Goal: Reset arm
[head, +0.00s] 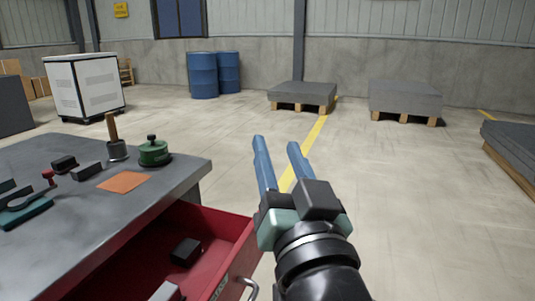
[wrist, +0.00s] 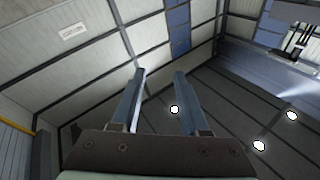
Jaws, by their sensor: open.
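My gripper (head: 278,146) is open and empty in the head view. Its two blue fingers point up and away, to the right of the grey table (head: 60,225) and clear of it. In the wrist view my gripper (wrist: 158,72) shows two spread fingers with nothing between them. Behind them are only the hall's walls, ceiling and lamps.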

